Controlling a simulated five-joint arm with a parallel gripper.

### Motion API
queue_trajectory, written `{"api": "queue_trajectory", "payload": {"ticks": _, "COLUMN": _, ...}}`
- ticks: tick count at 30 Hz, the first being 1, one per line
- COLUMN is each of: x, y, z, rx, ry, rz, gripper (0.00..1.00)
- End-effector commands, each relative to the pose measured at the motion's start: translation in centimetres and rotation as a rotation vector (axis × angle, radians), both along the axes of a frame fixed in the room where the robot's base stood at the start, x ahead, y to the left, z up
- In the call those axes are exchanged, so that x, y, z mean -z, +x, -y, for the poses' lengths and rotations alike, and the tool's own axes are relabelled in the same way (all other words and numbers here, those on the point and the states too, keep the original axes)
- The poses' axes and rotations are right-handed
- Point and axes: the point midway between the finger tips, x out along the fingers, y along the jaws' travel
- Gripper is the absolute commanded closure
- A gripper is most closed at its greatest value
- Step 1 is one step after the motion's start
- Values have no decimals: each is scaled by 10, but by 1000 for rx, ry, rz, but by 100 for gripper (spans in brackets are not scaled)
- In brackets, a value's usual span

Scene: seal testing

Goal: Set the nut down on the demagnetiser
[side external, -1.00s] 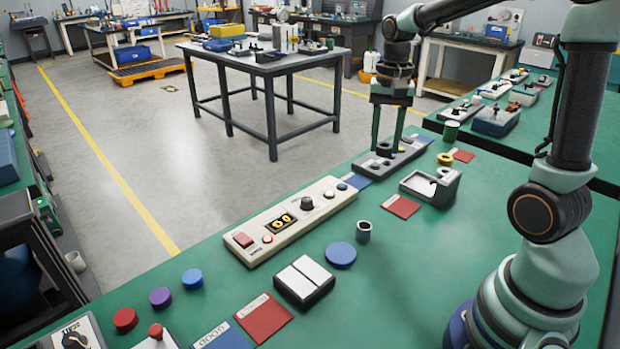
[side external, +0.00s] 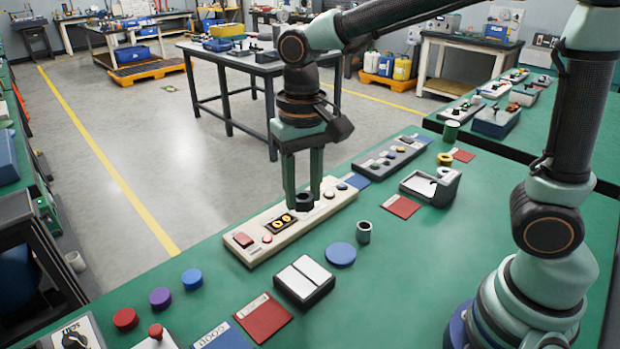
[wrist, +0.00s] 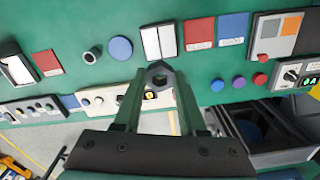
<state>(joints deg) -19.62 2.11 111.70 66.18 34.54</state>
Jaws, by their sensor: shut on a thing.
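My gripper (side external: 303,203) is shut on a dark hex nut (wrist: 160,70) and holds it in the air over the cream control panel (side external: 265,254). The nut (side external: 300,201) also shows between the fingertips in the side view. The wrist view shows the gripper (wrist: 158,80) with the nut's hole facing the camera. A black block with two pale top plates, which looks like the demagnetiser (side external: 304,280), lies on the green bench in front of the panel. It also shows beyond the nut in the wrist view (wrist: 159,42). Its top is bare, and the nut is apart from it.
A blue disc (side external: 341,255) and a grey hollow cylinder (side external: 364,232) stand right of the block. A red card (side external: 263,318) and a blue labelled card (side external: 222,337) lie left of it. A grey station with recesses (side external: 391,158) is behind, beside an open tray (side external: 431,186).

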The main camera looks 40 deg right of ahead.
Motion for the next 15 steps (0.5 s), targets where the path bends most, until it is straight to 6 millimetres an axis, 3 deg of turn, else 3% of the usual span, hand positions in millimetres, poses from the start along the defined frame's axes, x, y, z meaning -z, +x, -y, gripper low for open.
{"api": "queue_trajectory", "payload": {"ticks": 9, "x": 80, "y": -1, "z": 1, "rx": 2, "ry": -2, "rz": -7, "gripper": 100}}
{"api": "queue_trajectory", "payload": {"ticks": 15, "x": 120, "y": -1, "z": 1, "rx": 2, "ry": -2, "rz": -5, "gripper": 100}}
